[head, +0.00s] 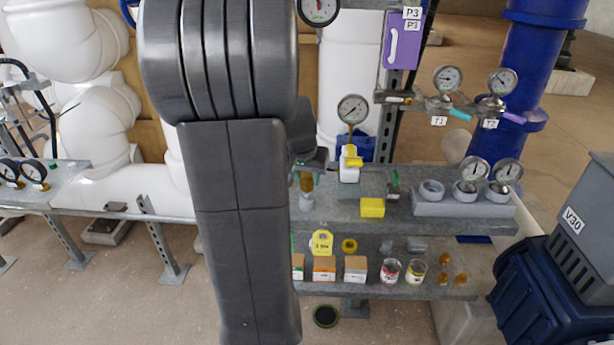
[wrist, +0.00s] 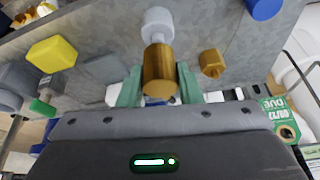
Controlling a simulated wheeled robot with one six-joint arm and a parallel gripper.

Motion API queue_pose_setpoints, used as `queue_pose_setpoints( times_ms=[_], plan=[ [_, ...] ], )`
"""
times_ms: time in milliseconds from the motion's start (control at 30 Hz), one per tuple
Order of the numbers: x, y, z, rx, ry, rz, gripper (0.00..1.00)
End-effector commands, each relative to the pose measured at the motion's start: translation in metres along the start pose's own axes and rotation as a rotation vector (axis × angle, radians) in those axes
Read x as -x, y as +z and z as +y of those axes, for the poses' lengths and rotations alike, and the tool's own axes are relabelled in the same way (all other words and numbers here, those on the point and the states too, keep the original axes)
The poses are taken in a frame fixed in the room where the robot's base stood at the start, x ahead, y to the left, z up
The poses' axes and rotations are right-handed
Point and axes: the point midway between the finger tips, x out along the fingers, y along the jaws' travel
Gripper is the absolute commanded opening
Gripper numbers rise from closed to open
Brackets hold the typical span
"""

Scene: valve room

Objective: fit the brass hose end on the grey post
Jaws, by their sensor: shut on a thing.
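My gripper (wrist: 159,86) has green fingers closed on the brass hose end (wrist: 158,72), a stubby brass cylinder with a narrower neck. The pale grey post (wrist: 157,24) stands right beyond the neck, in line with it in the wrist view. In the head view the brass hose end (head: 307,183) shows just right of my arm, directly above the grey post (head: 307,201). They look very close or touching; I cannot tell whether the end is seated. My arm hides part of this area, and the gripper is only partly visible there.
On the grey bench (head: 450,226) are a yellow block (head: 372,207), a grey block with round sockets (head: 463,207) and gauges. A second brass piece (wrist: 211,63) lies right of the held one in the wrist view. The lower shelf holds boxes and jars.

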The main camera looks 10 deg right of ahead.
Motion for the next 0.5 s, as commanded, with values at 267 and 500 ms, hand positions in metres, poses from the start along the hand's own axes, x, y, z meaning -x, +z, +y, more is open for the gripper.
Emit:
queue_pose_setpoints(
  times_ms=[267, 500],
  plan=[
    [-0.0023, 0.0009, 0.0, 0.0, 0.0, 0.0, 0.15],
    [-0.0077, 0.0032, 0.0001, 0.0, 0.0, 0.0, 0.15]
  ],
)
